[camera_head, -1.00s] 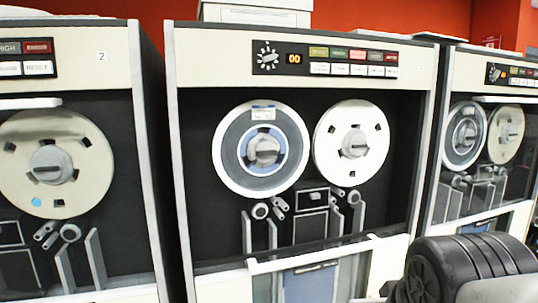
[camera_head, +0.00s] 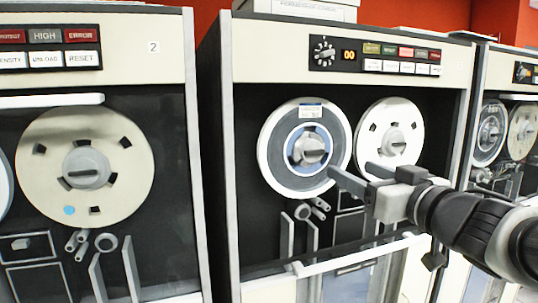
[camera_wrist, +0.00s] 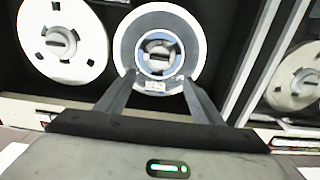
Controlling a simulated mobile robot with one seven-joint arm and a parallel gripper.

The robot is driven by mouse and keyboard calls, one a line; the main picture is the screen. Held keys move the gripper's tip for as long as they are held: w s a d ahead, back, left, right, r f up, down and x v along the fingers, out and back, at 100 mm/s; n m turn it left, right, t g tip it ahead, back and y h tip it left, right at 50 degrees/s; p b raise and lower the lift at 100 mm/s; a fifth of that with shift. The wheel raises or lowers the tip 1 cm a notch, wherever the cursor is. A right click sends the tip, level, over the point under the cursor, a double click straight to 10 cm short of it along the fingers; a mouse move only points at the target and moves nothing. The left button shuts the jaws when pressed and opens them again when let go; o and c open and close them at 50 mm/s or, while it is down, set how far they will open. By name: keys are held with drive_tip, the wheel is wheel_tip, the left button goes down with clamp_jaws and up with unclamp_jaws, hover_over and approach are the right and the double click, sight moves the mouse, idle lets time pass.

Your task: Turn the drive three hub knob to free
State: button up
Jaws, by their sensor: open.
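The middle tape drive (camera_head: 225,150) stands right of the drive marked 2. Its left reel (camera_head: 270,155) has a blue inner ring and a grey hub knob (camera_head: 313,150), whose bar lies about level. This knob also shows in the upside-down wrist view (camera_wrist: 158,50). The right reel is white, with its own grey hub knob (camera_head: 395,142). My gripper (camera_head: 350,170) is open and empty in front of the drive, low between the two reels. In the wrist view its fingers (camera_wrist: 159,80) stand apart, either side of the blue-ringed reel's label, with the knob beyond. Contact is not visible.
The drive marked 2 (camera_head: 125,90), with a cream reel, stands at the left. Another drive (camera_head: 483,75) stands at the right. A pale bar (camera_head: 350,258) crosses below the middle reels. Guide posts and rollers sit under the reels.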

sight(316, 153)
drive_tip(key=x, duration=1.5)
drive_tip(key=shift+w+f, duration=0.1)
drive_tip(key=shift+w, duration=0.05)
drive_tip(key=shift+c, duration=0.2)
drive_tip(key=c, duration=0.9)
drive_tip(key=shift+c, duration=0.2)
